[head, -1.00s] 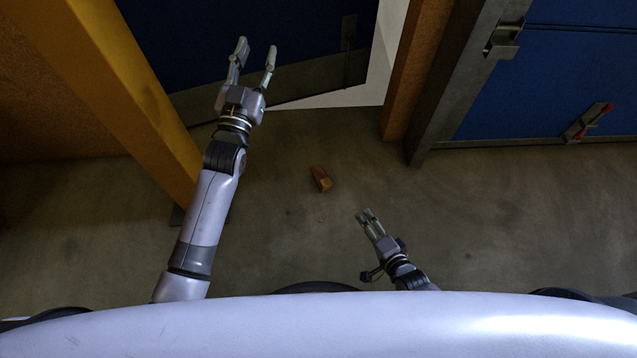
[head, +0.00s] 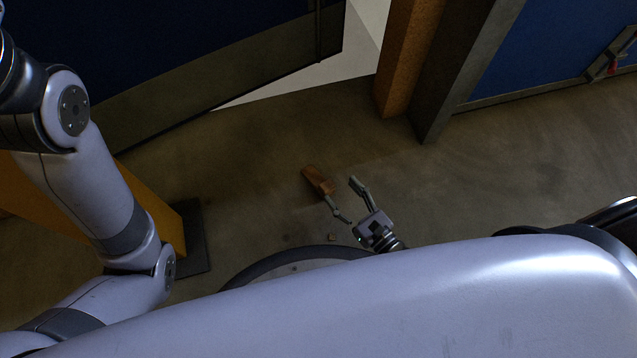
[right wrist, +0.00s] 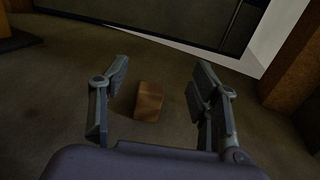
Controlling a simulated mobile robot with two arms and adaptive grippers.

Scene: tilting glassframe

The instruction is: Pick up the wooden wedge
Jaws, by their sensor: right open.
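The brown wooden wedge (head: 316,178) lies on the grey floor near the middle of the head view. My right gripper (head: 346,199) is open, with its fingers spread just in front and to the right of the wedge. One finger overlaps the wedge's near end in this view; I cannot tell if they touch. In the right wrist view the wedge (right wrist: 148,100) lies on the floor between the two open fingers (right wrist: 160,90), a little nearer the left one. My left arm fills the left of the head view; its gripper is outside the picture.
A blue panel (head: 180,40) with a grey lower edge stands beyond the wedge. An orange post (head: 405,60) stands to its right, and a yellow post (head: 150,205) on a dark foot at left. Floor around the wedge is clear.

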